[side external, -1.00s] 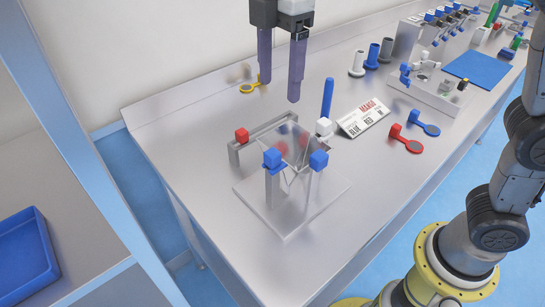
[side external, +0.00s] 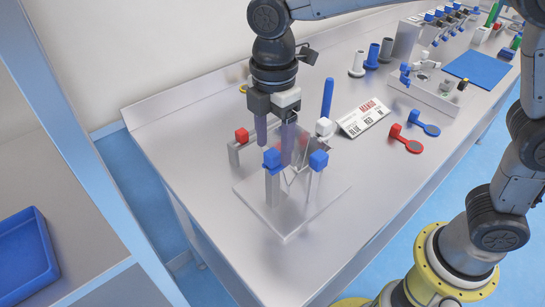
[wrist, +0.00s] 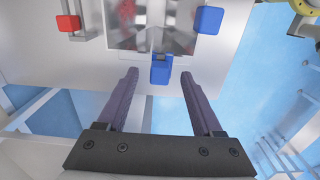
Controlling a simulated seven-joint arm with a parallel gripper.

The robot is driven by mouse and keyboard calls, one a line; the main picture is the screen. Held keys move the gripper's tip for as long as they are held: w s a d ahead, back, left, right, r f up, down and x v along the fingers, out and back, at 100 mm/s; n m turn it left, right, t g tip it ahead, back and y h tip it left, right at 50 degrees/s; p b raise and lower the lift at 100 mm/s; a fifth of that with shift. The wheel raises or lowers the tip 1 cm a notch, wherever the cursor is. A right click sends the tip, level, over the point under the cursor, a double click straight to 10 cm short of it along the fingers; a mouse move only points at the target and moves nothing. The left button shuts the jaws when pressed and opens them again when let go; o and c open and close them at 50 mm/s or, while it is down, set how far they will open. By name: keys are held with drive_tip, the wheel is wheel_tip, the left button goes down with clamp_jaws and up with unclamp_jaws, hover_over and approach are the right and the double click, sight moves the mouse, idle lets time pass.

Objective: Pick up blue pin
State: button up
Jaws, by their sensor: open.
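A clear stand (side external: 290,215) carries a see-through pouch (side external: 293,150) with a red patch. One blue-headed pin (side external: 271,158) stands at its near left corner, and another blue head (side external: 319,160) is at its right. In the wrist view the first blue head (wrist: 160,70) lies between the fingertips, and the second blue head (wrist: 208,20) is at upper right. My gripper (side external: 275,152) is open above the stand, fingers pointing down, one on each side of the first blue head in the wrist view (wrist: 158,75). I see no clear contact. The exact height gap cannot be told.
The table front is bare.

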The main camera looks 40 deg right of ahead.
drive_tip(key=shift+f, duration=0.95)
clamp_jaws()
